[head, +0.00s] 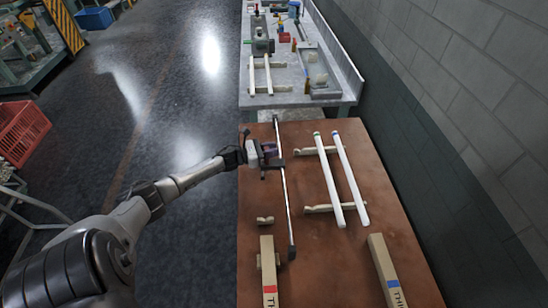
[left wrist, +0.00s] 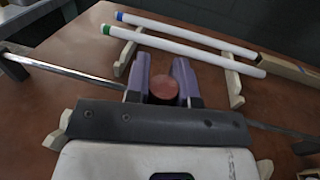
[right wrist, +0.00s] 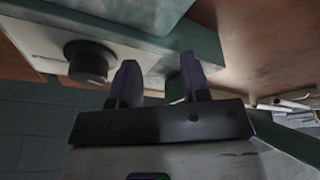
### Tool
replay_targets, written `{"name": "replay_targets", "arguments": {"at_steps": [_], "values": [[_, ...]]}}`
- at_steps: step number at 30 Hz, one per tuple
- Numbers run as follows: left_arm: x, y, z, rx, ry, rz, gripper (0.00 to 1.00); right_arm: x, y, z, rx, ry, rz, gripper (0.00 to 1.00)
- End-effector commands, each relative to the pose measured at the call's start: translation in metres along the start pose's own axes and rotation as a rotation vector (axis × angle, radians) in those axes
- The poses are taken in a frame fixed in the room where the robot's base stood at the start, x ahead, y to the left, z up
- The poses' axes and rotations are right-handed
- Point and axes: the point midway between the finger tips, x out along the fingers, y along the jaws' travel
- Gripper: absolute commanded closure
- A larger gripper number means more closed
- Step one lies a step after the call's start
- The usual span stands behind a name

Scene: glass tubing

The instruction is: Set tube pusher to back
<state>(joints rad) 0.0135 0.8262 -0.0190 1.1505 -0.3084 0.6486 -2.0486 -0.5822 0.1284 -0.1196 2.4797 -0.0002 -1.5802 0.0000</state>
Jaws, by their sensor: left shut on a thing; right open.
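The tube pusher (head: 286,195) looks like a long thin metal rod with dark ends, lying lengthwise along the left side of the brown table. My left gripper (head: 270,156) is at its far half. In the left wrist view, the rod (left wrist: 70,68) runs sideways to the purple fingers (left wrist: 163,82). My right gripper (right wrist: 158,85) is open and empty, seen only in the right wrist view, near a teal structure with a black knob (right wrist: 88,62).
Two white tubes (head: 350,178), with green and blue ends, lie on pale supports (head: 322,209) right of the rod. Two cardboard boxes (head: 268,275) (head: 384,270) are at the near end. A cluttered grey bench (head: 290,100) adjoins the far end. A wall bounds the right.

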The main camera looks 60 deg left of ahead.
Motion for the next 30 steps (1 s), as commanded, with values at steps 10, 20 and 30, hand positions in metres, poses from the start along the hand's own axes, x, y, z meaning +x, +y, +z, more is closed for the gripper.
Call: {"name": "replay_targets", "arguments": {"at_steps": [10, 20, 30], "values": [[-0.0003, 0.0009, -0.0004, -0.001, 0.001, 0.001, 1.00, 0.0003, -0.0008, -0.0002, 0.002, 0.001, -0.002, 0.57], [-0.0002, 0.0007, -0.0004, -0.001, 0.001, 0.001, 0.52, 0.0001, -0.0032, -0.0010, 0.010, 0.003, -0.008, 0.57], [-0.0093, 0.0007, -0.0013, -0.002, 0.002, 0.001, 0.52, 0.0001, -0.0034, -0.0016, 0.011, 0.004, -0.009, 0.57]]}}
